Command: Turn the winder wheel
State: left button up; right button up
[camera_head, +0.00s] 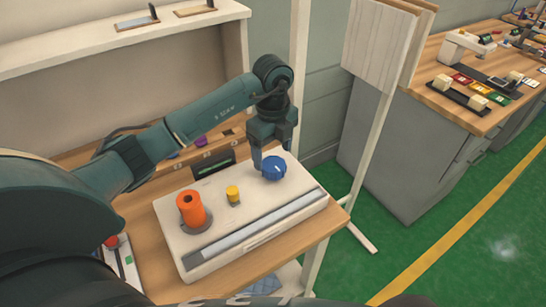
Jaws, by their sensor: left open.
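A blue winder wheel (273,168) with a pale mark on its top sits at the back right of a white winder box (240,228). An orange spool (190,209) stands at the left of the box, and a small yellow knob (233,194) is between them. My left gripper (271,160) points down at the wheel's far side. It is open, with its fingers close to the wheel. I cannot tell whether they touch it. The wheel hides part of the fingertips. My right gripper is not in view.
The box rests on a wooden table (146,262). A white shelf (118,44) stands behind it, and a white post rises right of my gripper. A pale board on a stand (384,45) is at the right, before another workbench (425,92). Green floor is clear at the lower right.

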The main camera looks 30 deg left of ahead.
aim_at(273, 164)
pick_arm(q)
jog(key=shift+f, duration=1.65)
jog(key=c, duration=1)
jog(key=shift+o, duration=0.2)
